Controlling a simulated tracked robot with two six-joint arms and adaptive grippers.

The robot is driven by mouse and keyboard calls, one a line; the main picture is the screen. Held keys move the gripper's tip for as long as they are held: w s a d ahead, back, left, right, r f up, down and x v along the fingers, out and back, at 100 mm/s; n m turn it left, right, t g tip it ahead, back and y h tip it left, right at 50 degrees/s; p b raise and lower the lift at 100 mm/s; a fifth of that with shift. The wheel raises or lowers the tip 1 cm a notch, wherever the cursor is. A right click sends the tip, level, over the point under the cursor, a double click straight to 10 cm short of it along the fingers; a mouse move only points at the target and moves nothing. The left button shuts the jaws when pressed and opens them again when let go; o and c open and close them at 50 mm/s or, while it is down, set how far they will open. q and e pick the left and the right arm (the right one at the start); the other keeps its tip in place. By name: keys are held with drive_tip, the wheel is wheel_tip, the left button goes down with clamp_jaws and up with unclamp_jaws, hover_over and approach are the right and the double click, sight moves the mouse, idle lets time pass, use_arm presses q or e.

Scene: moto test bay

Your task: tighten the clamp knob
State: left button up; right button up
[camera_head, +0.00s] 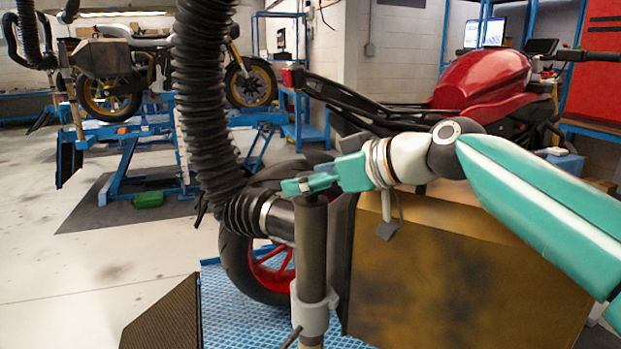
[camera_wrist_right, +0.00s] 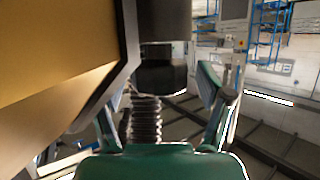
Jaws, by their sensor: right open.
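My right gripper (camera_head: 300,185) comes in from the right and is at the top of an upright dark post (camera_head: 312,245). A grey clamp (camera_head: 314,311) is around the lower post, with a thin dark rod sticking out at its lower left. I cannot tell for certain which part is the clamp knob. In the right wrist view my gripper (camera_wrist_right: 162,98) is open. A dark cylinder with a wider end (camera_wrist_right: 163,76) shows between its fingers; I cannot tell whether they touch it. My left gripper is not in view.
A thick black corrugated hose (camera_head: 205,95) hangs left of the post, its end close to the post. A brown-yellow box (camera_head: 460,270) stands right of the post. A red motorcycle (camera_head: 485,80) is behind, above a blue mesh platform (camera_head: 240,320). The floor at left is open.

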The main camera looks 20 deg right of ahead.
drive_tip(key=c, duration=1.2)
drive_tip(key=shift+o, duration=0.2)
